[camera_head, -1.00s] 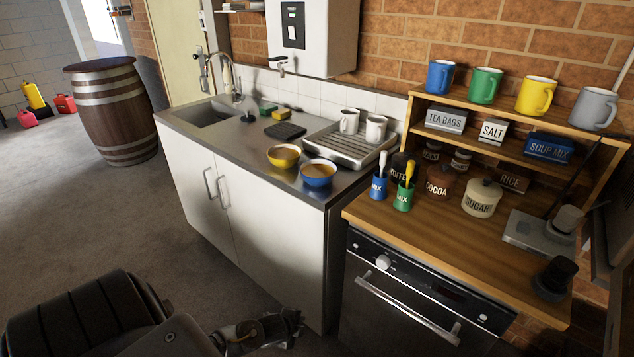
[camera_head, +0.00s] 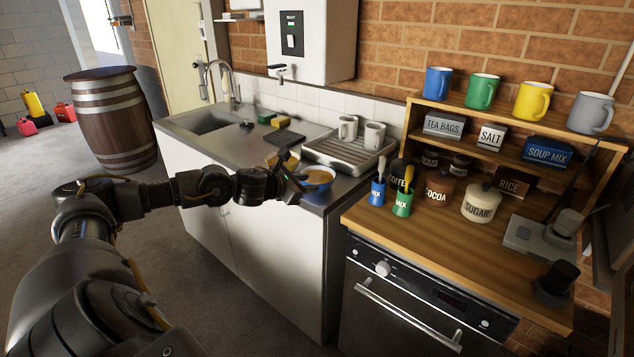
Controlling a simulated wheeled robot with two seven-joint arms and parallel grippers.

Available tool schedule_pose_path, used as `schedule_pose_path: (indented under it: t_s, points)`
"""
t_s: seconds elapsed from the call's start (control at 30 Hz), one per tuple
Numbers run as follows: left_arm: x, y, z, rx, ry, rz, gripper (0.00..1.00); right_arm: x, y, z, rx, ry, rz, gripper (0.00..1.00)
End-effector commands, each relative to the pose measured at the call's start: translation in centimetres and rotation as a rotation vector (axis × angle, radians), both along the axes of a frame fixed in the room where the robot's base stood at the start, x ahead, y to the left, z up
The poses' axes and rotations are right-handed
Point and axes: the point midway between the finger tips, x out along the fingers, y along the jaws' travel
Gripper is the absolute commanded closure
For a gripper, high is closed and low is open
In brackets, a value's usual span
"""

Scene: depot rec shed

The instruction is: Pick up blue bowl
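The blue bowl (camera_head: 322,183) stands on the steel counter near its front right corner, with something tan inside. My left gripper (camera_head: 296,178) is at the bowl's left side, partly covering it. I cannot tell whether its fingers touch the rim or whether they are open. A yellow bowl (camera_head: 271,159) is just behind my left gripper and mostly hidden by it. My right gripper is not in view.
A draining rack (camera_head: 335,160) with two white mugs stands behind the bowls. The wooden worktop (camera_head: 382,219) to the right holds jars and blue and green cups. A sink (camera_head: 205,122) is at the left of the counter.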

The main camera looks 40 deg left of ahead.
Motion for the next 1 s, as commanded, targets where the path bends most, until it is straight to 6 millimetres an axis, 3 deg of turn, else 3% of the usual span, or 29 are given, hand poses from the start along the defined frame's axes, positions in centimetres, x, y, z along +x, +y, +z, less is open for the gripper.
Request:
schedule_pose_path:
  t_s: [0.2, 0.57, 0.8, 1.0]
  points:
    - [3.1, -0.3, -1.0, -0.007, -0.001, 0.001, 0.66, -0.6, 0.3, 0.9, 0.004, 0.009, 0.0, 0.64]
    - [4.7, -0.4, -1.8, -0.005, 0.001, 0.0, 0.66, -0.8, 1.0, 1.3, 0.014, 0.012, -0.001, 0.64]
    - [7.9, -0.5, -3.1, -0.007, -0.001, 0.002, 0.66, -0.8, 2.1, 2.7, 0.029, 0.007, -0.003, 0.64]
    - [9.0, -0.6, -3.8, -0.004, 0.001, 0.0, 0.66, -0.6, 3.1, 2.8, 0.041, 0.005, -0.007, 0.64]
